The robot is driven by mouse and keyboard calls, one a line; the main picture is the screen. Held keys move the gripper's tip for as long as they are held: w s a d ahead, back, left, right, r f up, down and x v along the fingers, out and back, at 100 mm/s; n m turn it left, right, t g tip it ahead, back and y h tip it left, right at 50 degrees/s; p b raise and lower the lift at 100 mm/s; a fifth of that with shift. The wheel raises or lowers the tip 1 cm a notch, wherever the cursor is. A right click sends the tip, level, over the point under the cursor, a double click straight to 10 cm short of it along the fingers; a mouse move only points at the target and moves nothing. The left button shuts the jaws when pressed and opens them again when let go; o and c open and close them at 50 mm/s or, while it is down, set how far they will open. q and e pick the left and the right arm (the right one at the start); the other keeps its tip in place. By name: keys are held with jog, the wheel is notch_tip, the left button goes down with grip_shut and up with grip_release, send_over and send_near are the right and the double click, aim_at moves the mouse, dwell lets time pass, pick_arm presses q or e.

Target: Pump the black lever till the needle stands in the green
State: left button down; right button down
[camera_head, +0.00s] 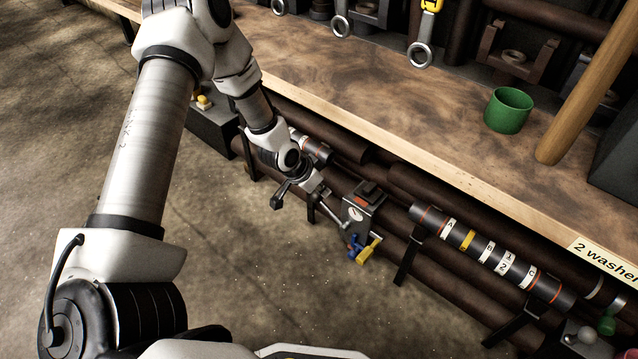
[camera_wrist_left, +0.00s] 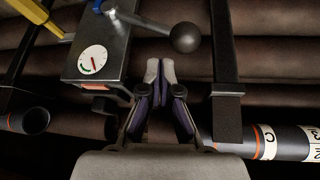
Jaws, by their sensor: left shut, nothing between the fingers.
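The pump is a dark metal box (camera_head: 362,206) on the pipes below the bench edge, also large at upper left in the left wrist view (camera_wrist_left: 122,52). Its white round gauge (camera_wrist_left: 92,60) has a red needle and a green band at its lower left. The needle seems outside the green, but it is very small. The black lever (camera_wrist_left: 150,25) runs from a blue hub to a black ball knob (camera_wrist_left: 185,37). My left gripper (camera_wrist_left: 160,66) is shut and empty, its tips just below the knob in that view and apparently apart from it. My right gripper is not in view.
Dark pipes with labelled bands (camera_head: 490,252) run along below the wooden bench (camera_head: 400,120). A green cup (camera_head: 508,110) stands on the bench. The floor in front is clear.

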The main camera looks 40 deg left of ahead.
aim_at(313, 197)
pick_arm(q)
jog(key=shift+f, duration=0.15)
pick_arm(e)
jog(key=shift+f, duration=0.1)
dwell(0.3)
pick_arm(q)
jog(key=shift+a+f, duration=0.2)
jog(key=shift+f, duration=0.05)
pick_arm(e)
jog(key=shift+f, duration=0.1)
